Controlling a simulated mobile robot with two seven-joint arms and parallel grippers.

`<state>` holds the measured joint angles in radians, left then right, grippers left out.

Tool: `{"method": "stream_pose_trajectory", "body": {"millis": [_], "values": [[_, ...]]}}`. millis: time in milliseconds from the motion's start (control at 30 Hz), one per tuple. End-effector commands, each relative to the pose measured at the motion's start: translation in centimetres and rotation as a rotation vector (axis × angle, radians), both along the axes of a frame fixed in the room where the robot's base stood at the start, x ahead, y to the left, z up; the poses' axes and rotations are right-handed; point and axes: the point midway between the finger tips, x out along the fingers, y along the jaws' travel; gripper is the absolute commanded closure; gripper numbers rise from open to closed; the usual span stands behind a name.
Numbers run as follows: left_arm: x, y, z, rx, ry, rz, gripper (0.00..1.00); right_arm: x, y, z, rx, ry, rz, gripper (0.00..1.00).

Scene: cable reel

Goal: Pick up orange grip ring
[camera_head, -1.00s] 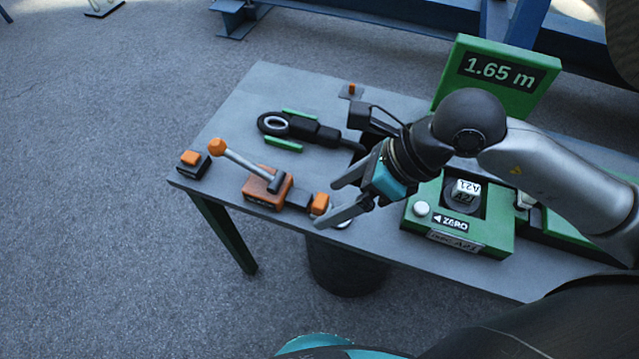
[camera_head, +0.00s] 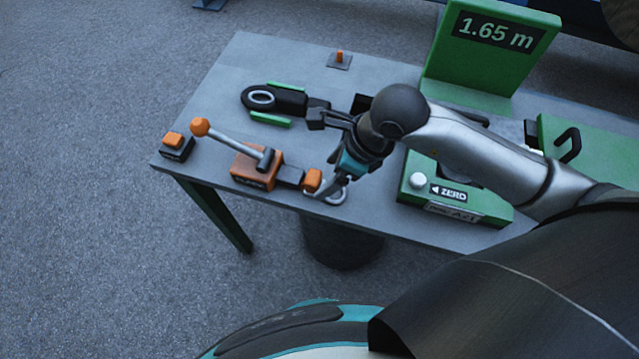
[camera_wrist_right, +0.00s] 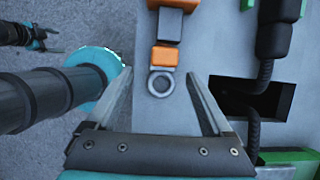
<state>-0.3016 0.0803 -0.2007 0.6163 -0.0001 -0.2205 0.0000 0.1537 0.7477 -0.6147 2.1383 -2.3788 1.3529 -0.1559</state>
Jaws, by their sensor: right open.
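The orange grip ring is an orange block (camera_head: 313,180) with a grey metal ring at its end, near the table's front edge. It also shows in the right wrist view, where the metal ring (camera_wrist_right: 160,83) lies below the orange block. My right gripper (camera_head: 333,188) is over the ring end in the head view, partly hidden by its own wrist. In the wrist view its open fingers (camera_wrist_right: 158,82) stand on either side of the ring, with nothing held. What seems to be my left gripper (camera_wrist_right: 40,38) shows small at top left of that view; its jaws are unclear.
The block joins a brown-orange base (camera_head: 257,168) with an orange-knobbed lever (camera_head: 200,127). A black tool with a ringed end (camera_head: 262,98) lies behind. The green ZERO unit (camera_head: 455,200) stands to the right. A dark cable and a table opening (camera_wrist_right: 255,98) lie right of the gripper.

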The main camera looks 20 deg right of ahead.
Motion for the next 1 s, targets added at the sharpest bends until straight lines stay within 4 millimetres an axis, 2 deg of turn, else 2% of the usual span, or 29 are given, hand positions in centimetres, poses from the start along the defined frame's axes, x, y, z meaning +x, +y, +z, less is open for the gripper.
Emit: {"method": "stream_pose_trajectory", "body": {"millis": [300,633,1000], "values": [[0.5,-0.1,-0.8,-0.002,-0.009,-0.001,0.15,1.5,1.3,-3.7,0.003,0.001,-0.001,0.15],[0.5,-0.1,-0.9,-0.002,-0.009,-0.001,0.15,1.7,1.5,-4.2,0.001,-0.001,0.001,0.16],[0.5,0.0,-0.9,-0.001,-0.008,0.0,0.15,1.6,1.5,-4.2,0.001,-0.001,0.0,0.58]]}}
